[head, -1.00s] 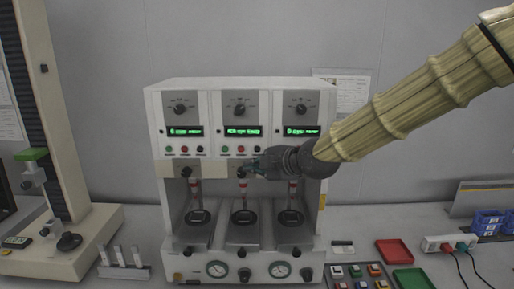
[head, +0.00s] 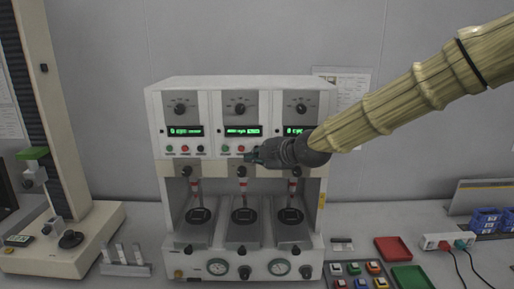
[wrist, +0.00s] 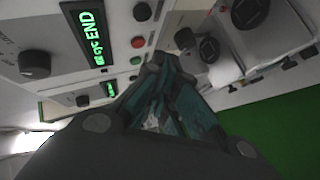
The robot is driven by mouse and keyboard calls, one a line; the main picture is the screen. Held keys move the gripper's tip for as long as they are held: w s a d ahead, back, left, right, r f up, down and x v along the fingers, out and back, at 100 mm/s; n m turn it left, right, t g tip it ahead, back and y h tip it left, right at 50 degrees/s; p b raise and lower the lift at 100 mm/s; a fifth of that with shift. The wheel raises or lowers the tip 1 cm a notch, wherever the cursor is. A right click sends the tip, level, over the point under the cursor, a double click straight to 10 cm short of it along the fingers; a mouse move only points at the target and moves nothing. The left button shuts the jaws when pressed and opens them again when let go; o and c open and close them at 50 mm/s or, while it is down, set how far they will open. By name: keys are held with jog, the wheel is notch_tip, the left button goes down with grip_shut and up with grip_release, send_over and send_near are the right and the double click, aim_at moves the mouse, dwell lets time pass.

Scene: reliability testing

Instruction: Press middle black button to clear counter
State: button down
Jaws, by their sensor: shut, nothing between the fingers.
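A white tester (head: 184,96) has three panels side by side, each with a knob and a green-lit display. The middle display (head: 242,132) is above a green button (head: 226,149) and a red button (head: 241,149); its black button is hidden by my gripper in the head view. My gripper (head: 252,156) is shut and empty, close to the middle panel's lower right. I cannot tell whether it touches anything.
My arm covers part of the right panel's button row. Below the panels are three stations with dark round plates (head: 243,216). A red tray (head: 394,249), a green tray (head: 413,279) and a coloured button box (head: 358,275) lie to the right.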

jog(key=shift+w, duration=1.8)
jog(key=shift+w, duration=0.75)
dwell(1.0)
jog(key=shift+s, duration=0.8)
jog(key=s+b, duration=0.2)
jog(key=s, duration=0.3)
dwell(0.7)
dwell(0.4)
